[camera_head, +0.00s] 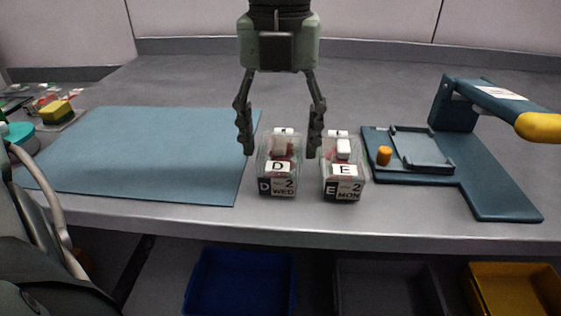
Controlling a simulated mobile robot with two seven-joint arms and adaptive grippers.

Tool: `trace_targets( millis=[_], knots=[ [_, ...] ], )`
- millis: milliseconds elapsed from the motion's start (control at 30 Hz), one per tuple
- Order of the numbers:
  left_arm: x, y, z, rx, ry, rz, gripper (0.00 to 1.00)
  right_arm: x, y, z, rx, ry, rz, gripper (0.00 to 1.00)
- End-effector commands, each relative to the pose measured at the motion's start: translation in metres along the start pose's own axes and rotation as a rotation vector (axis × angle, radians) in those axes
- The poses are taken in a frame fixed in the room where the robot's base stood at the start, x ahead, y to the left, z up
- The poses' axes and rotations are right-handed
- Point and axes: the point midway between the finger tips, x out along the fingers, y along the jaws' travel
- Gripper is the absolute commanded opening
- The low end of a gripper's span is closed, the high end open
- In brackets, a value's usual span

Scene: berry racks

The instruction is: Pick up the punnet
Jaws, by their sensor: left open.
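Two clear punnets stand side by side near the front edge of the grey counter. The left punnet (279,170) carries labels reading D, 2 and WED. The right punnet (343,174) carries labels reading E, 2 and MON. Each has a white piece on top and something red inside. My left gripper (281,154) hangs down from the top middle, open and with nothing held. In the picture its fingers lie on either side of the D punnet, the right one over the gap between the punnets. I cannot tell whether they touch. My right gripper is not in view.
A blue mat (150,150) lies bare on the left. A dark blue stand (500,190) with a yellow-ended lever and an orange knob (384,156) is on the right. Blue (240,285), grey (390,290) and yellow (515,290) bins sit below the counter. A yellow sponge (55,111) lies far left.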

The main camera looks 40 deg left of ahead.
Motion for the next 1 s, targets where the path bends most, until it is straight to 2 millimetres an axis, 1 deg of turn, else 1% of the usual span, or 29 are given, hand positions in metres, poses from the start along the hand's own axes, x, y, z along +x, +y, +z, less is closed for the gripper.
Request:
trace_targets(
  millis=[100,267,367,633,867,1000],
  knots=[
    [0.006,0.000,0.000,0.001,0.000,-0.002,0.62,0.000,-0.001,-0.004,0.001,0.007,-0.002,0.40],
    [0.006,0.000,0.000,0.000,0.000,-0.002,0.62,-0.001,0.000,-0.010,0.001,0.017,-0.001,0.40],
    [0.006,0.000,0.000,0.000,-0.001,-0.002,0.52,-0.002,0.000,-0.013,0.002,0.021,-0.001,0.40],
    [0.005,0.000,0.000,0.000,-0.001,-0.002,0.19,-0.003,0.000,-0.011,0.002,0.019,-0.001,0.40],
    [0.005,0.000,0.000,0.000,-0.001,-0.002,0.18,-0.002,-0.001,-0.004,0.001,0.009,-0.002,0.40],
    [0.000,0.000,0.001,-0.001,-0.004,-0.002,0.18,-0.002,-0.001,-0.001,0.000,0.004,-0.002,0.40]
  ],
)
